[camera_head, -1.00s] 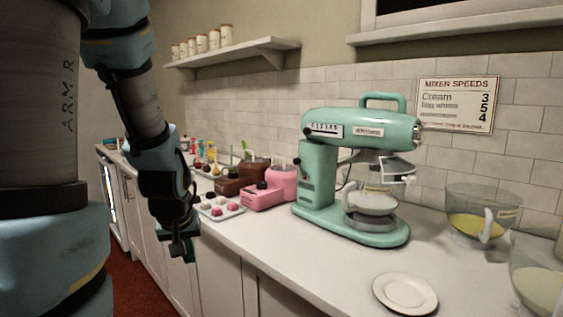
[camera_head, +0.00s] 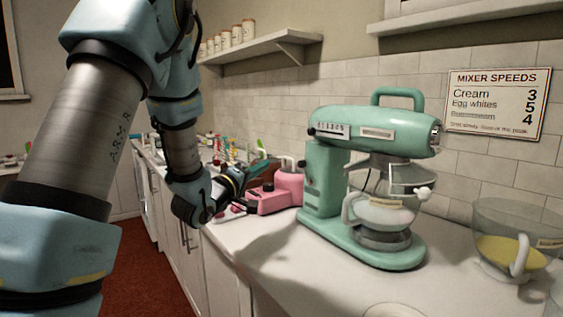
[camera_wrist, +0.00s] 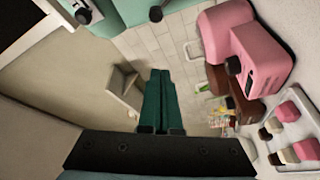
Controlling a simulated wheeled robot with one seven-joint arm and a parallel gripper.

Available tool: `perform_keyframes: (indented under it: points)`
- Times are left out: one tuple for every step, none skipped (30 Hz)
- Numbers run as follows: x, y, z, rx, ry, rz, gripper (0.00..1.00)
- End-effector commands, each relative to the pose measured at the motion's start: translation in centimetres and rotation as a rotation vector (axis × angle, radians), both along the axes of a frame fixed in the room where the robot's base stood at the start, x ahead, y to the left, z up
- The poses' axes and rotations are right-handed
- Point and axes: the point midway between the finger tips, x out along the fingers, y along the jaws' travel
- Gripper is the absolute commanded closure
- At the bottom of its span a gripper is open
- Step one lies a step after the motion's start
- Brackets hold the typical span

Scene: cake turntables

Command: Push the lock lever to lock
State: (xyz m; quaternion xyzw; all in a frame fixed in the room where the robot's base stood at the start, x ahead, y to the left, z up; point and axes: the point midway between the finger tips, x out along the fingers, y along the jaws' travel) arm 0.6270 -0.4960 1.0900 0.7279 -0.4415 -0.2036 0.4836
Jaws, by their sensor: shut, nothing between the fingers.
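A mint-green stand mixer (camera_head: 322,180) stands on the counter, its head level over a clear bowl (camera_head: 378,212). A small dark knob (camera_head: 301,163) sticks out from the left side of its column and may be the lock lever; its position is too small to tell. In the wrist view the mixer (camera_wrist: 115,10) shows at the top edge, with dark round knobs (camera_wrist: 155,13) near it. My gripper (camera_head: 266,166) is shut and empty, left of the mixer and apart from it. Its green fingers also show in the wrist view (camera_wrist: 160,75).
A pink machine (camera_head: 288,187) stands just left of the mixer, below my gripper; it is large in the wrist view (camera_wrist: 245,45). A tray of sweets (camera_wrist: 292,130) lies beside it. A bowl of yellow mix (camera_head: 510,245) is at right. A wall shelf (camera_head: 265,50) is above.

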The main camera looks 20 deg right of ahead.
Motion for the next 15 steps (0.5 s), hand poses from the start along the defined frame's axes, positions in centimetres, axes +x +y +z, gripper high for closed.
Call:
perform_keyframes:
  points:
    - [-0.29, -0.37, 0.14, -0.019, 0.002, -0.017, 1.0]
    - [-0.44, -0.52, 0.27, -0.029, 0.003, -0.026, 1.0]
    - [-0.58, -0.66, 0.38, -0.038, 0.004, -0.034, 1.0]
    - [-0.64, -0.71, 0.43, -0.042, 0.005, -0.038, 1.0]
    - [-0.67, -0.75, 0.47, -0.045, 0.005, -0.04, 1.0]
    - [-0.69, -0.76, 0.49, -0.046, 0.005, -0.041, 1.0]
    - [-0.69, -0.76, 0.5, -0.046, 0.005, -0.041, 1.0]
    - [-0.68, -0.74, 0.5, -0.046, 0.004, -0.04, 1.0]
    - [-0.68, -0.74, 0.5, -0.046, 0.004, -0.04, 1.0]
    - [-0.67, -0.72, 0.5, -0.045, 0.005, -0.039, 1.0]
    - [-0.67, -0.72, 0.5, -0.045, 0.005, -0.039, 1.0]
    - [-0.66, -0.72, 0.49, -0.045, 0.004, -0.039, 1.0]
    - [-0.65, -0.73, 0.49, -0.045, 0.004, -0.039, 1.0]
    - [-0.63, -0.77, 0.52, -0.045, 0.004, -0.039, 1.0]
    - [-0.57, -0.86, 0.57, -0.045, 0.004, -0.039, 1.0]
